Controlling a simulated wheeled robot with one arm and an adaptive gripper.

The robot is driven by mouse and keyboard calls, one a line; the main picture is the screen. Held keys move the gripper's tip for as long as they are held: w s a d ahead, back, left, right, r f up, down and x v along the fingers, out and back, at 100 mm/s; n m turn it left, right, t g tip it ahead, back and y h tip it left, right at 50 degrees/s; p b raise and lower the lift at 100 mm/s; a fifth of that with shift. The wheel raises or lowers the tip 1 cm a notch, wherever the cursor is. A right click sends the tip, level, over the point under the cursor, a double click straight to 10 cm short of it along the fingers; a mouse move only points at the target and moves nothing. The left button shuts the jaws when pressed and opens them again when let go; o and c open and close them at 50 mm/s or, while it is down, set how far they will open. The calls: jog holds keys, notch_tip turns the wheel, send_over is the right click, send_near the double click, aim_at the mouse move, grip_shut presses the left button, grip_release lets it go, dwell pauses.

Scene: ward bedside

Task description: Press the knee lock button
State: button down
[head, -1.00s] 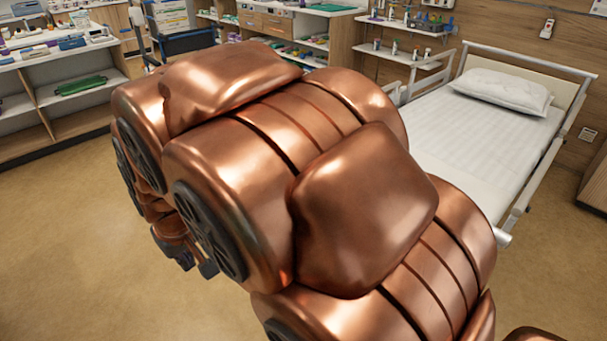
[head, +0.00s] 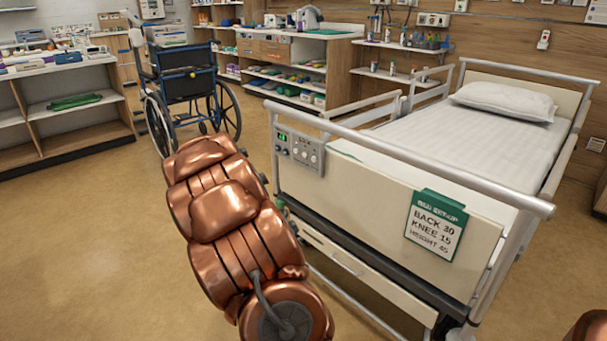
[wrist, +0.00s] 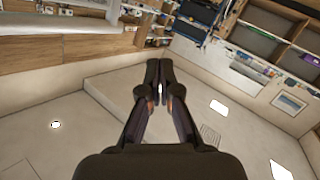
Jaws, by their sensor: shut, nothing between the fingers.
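The control panel (head: 298,150) is on the left part of the bed's cream footboard (head: 375,185) in the head view. It has a small green display and several small knobs or buttons. Their labels are too small to read, so I cannot tell which is the knee lock button. My gripper (wrist: 160,78) shows in the wrist view with its fingers together and nothing between them. In the head view my copper arm stands left of the panel, and the gripper itself is hidden.
A green-topped card (head: 434,226) on the footboard reads back 30, knee 15, height 45. A grey rail (head: 400,150) runs above the footboard. A wheelchair (head: 190,80) stands behind my arm. Shelves (head: 70,100) stand at the left. The floor (head: 80,240) at front left is clear.

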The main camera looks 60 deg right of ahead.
aim_at(305, 155)
jog(key=s+d+f+h+b, duration=0.3)
jog(key=d+f, duration=0.1)
jog(key=d, duration=0.2)
jog(key=s+d+f+m+h+b, duration=0.1)
jog(key=s+d+f+h+b, duration=0.2)
jog(key=d, duration=0.3)
jog(key=shift+d+f+b, duration=0.35)
jog(key=shift+f+b, duration=0.2)
jog(key=shift+b, duration=0.2)
jog(key=shift+d, duration=0.1)
jog(key=d, duration=0.2)
jog(key=s+d, duration=0.1)
jog(key=d, duration=0.2)
jog(key=s+d, duration=0.1)
jog(key=d, duration=0.2)
jog(key=shift+s+d, duration=0.1)
jog(key=shift+d, duration=0.05)
